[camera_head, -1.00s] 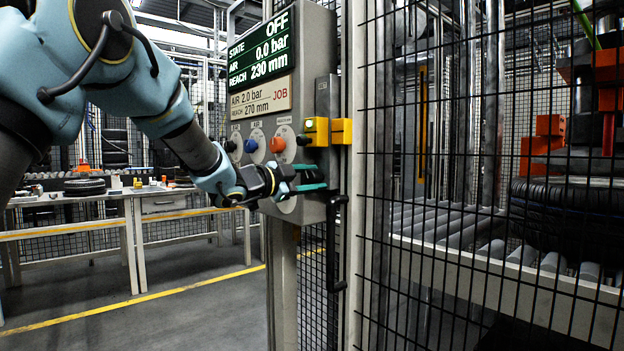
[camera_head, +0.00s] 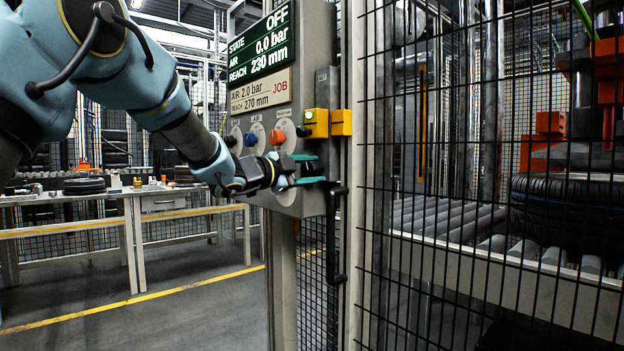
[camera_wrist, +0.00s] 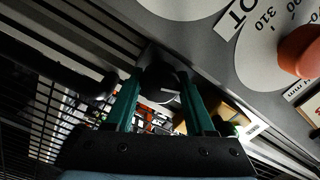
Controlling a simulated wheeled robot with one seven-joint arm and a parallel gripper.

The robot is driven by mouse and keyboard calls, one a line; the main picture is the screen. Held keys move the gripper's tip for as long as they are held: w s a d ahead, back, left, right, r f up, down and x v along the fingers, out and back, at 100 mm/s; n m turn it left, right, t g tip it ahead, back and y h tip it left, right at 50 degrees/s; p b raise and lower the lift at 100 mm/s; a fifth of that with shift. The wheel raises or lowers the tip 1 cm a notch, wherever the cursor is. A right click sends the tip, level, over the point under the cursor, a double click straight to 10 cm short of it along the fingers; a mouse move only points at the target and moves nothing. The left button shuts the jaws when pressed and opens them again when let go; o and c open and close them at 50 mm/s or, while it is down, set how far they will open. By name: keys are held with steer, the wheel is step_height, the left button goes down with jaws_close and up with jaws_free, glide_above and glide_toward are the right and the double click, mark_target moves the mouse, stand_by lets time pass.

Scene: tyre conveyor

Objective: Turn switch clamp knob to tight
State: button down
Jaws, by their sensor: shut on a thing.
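The grey control panel (camera_head: 312,40) stands left of the mesh fence, its display reading OFF, 0.0 bar and reach 230 mm. My gripper (camera_head: 312,169) is at the panel's lower right, its green fingers pointing right. In the wrist view my gripper (camera_wrist: 162,100) has its fingers on both sides of a dark rounded knob (camera_wrist: 160,76) with a small pale mark. It is shut on this knob. No tight or loose wording is readable.
An orange knob (camera_head: 277,137), a blue knob (camera_head: 251,139) and a black knob (camera_head: 230,141) sit above my gripper. A yellow block (camera_head: 316,123) juts out there. Black mesh fence (camera_head: 450,250) closes the right side.

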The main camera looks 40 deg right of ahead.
steer(key=shift+f+m+b, duration=0.1)
steer(key=shift+m+b, duration=1.7)
steer(key=shift+b, duration=0.1)
steer(key=c, duration=0.5)
jaws_free()
steer(key=shift+c, duration=0.2)
steer(key=shift+a, duration=0.15)
steer(key=a, duration=1)
steer(key=shift+a, duration=0.3)
steer(key=shift+w+f, duration=0.1)
steer(key=shift+w, duration=0.05)
